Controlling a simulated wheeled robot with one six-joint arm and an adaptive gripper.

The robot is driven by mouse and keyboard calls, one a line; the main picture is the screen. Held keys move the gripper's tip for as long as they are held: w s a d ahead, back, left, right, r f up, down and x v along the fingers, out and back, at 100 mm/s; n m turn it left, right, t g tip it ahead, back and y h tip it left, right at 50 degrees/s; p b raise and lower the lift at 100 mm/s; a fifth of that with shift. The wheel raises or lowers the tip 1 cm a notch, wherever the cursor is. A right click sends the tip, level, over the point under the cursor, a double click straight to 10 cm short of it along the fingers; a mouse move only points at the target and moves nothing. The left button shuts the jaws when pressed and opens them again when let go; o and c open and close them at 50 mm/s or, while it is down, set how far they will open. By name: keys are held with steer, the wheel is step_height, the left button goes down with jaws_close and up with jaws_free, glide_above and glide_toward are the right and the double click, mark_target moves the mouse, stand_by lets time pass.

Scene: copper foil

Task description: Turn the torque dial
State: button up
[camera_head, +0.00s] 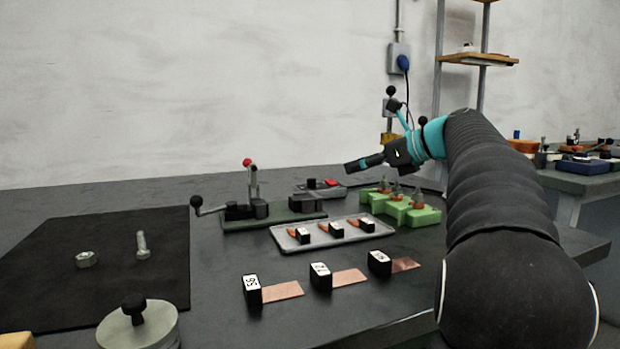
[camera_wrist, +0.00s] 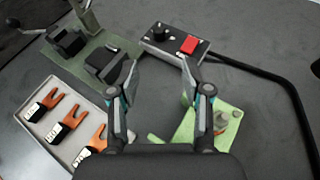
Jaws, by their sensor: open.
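A small grey control box (camera_head: 338,192) stands at the back of the bench, with a black round dial (camera_head: 311,183) and a red button (camera_head: 331,182) on top. In the wrist view the dial (camera_wrist: 161,31) is at the top, left of the red button (camera_wrist: 188,45). No label can be read on it. My gripper (camera_wrist: 160,66) is open and empty, its two fingers spread apart below the box in that view. In the head view my gripper (camera_head: 352,165) is raised above the bench, just right of the box and clear of it.
A green-based clamp fixture (camera_head: 290,220) with a lever, a metal tray (camera_head: 292,240) of copper lugs and green blocks (camera_head: 425,216) stand close by. Numbered black blocks with copper strips lie in front. A dark mat (camera_head: 60,250) holds a nut and bolt. A black cable (camera_wrist: 270,77) leaves the box.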

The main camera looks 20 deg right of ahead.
mark_target(316, 189)
steer(key=b+x, duration=0.1)
steer(key=x, duration=1.2)
steer(key=shift+f+b, duration=0.1)
steer(key=shift+b, duration=0.2)
jaws_close()
